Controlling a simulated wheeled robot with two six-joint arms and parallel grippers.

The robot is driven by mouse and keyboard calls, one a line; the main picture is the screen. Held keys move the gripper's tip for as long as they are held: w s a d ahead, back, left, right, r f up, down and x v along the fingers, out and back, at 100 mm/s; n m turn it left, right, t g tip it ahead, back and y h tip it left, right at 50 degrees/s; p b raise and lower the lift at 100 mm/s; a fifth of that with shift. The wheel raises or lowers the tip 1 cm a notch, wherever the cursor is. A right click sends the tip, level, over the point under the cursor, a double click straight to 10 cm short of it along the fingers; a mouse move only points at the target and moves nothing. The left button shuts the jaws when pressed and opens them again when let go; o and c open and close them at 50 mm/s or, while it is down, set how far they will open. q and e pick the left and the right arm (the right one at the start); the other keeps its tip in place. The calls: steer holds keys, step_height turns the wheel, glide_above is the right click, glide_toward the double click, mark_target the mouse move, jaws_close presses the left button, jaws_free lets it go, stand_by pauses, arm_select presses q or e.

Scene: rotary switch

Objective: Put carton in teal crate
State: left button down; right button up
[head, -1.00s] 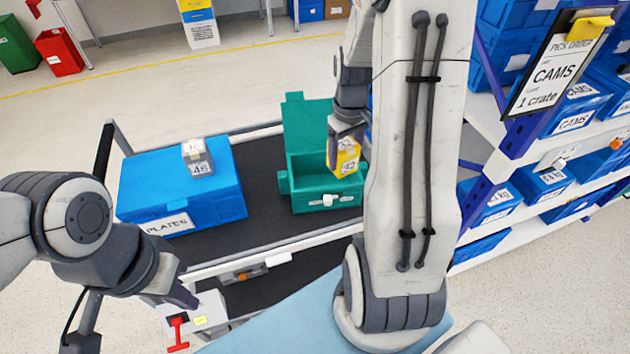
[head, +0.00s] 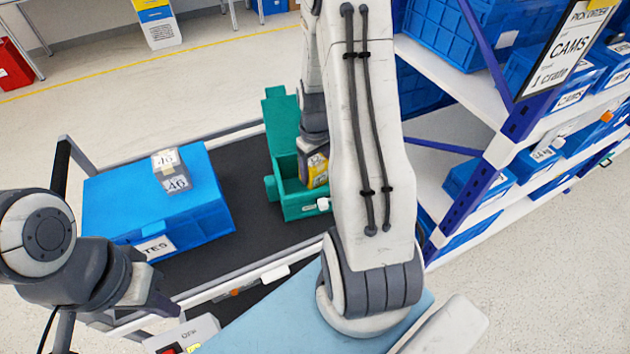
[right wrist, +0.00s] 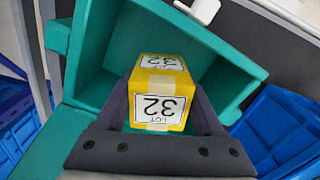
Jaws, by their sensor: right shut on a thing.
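The right wrist view shows the crate's open interior (right wrist: 222,72) around the carton. My left gripper (head: 165,305) is low at the cart's near left, its fingers unclear.
A blue lidded crate labelled PLATES (head: 205,217) stands left of the teal crate, with a grey carton marked 46 (head: 171,172) on top. The dark cart top (head: 245,185) is clear between them. A shelf rack with blue crates (head: 480,188) stands at right.

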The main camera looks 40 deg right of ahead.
mark_target(316, 181)
steer(key=shift+f, duration=2.2)
steer(key=shift+f, duration=0.1)
steer(key=o, duration=1.5)
step_height(316, 181, up, 12)
steer(key=shift+r, duration=0.15)
